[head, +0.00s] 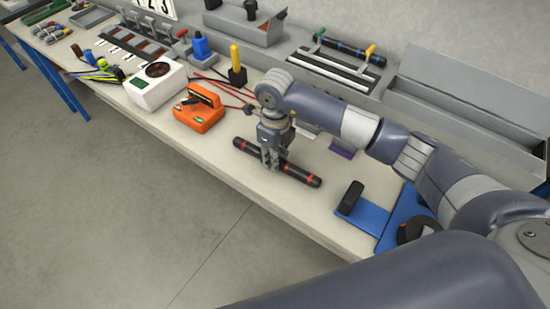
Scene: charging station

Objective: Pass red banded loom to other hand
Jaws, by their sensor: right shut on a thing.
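The red banded loom (300,174) is a black rod with red bands. It lies at a slant along the front part of the bench in the head view. My right gripper (271,164) points down over the loom's middle and is shut on it. The fingers cover a short part of the rod, and both ends stick out free. Whether the loom is lifted off the bench top is hard to tell. My left gripper does not show in the view.
The bench (215,145) has an orange device (199,110) and a white box with a fan (155,84) to the left of the loom. A blue stand (369,214) is on the right. Grey trays (465,120) line the back. Open floor lies in front.

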